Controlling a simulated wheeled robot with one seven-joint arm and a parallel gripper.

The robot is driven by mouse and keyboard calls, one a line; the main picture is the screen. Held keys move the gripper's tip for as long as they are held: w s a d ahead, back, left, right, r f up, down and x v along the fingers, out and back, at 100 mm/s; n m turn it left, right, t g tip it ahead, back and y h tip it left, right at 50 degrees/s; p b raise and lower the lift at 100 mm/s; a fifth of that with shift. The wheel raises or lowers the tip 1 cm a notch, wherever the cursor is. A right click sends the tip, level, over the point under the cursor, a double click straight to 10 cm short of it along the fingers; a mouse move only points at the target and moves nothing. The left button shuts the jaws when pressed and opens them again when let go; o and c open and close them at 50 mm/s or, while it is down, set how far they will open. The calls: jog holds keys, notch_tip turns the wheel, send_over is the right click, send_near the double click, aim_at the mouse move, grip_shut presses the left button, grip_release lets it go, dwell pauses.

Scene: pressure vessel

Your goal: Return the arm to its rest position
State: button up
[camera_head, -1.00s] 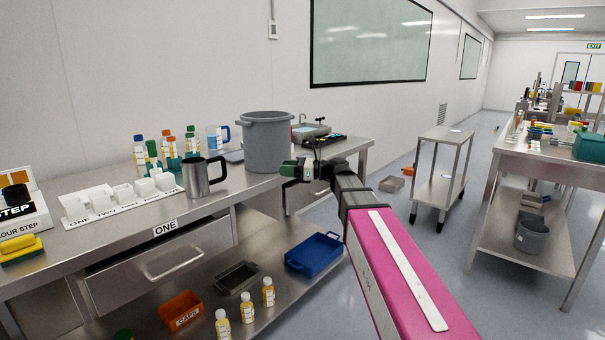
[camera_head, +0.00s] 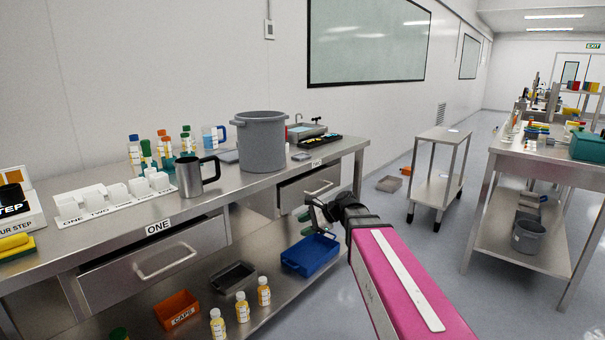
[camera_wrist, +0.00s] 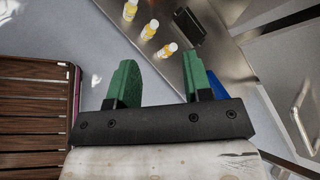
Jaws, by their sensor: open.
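My arm with its pink cover (camera_head: 400,275) reaches forward from the lower right in the head view. My gripper (camera_head: 308,212) is at its far end, beside the front edge of the steel bench and above the lower shelf. In the wrist view my gripper (camera_wrist: 158,78) shows two green fingers spread apart. Nothing is between them. Below it are the shelf edge, small yellow bottles (camera_wrist: 150,28) and part of a blue tray (camera_wrist: 214,84).
The steel bench (camera_head: 225,205) carries a grey bucket (camera_head: 262,142) and a steel mug (camera_head: 190,177). The blue tray (camera_head: 310,255) and an orange box (camera_head: 178,310) sit on its lower shelf. A small trolley (camera_head: 438,175) stands beyond, with open floor (camera_head: 420,225) before it.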

jog(key=s+d+f+n+g+h, duration=0.1)
jog(key=s+d+f+n+h, duration=0.4)
jog(key=s+d+f+n, duration=0.1)
jog(key=s+d+f+n+h, duration=0.5)
jog(key=s+d+f+n, duration=0.1)
jog(key=d+f, duration=0.5)
notch_tip(320, 180, down, 3)
jog(key=shift+s+r+g, duration=0.2)
jog(key=shift+s+g, duration=0.2)
jog(key=shift+s, duration=0.45)
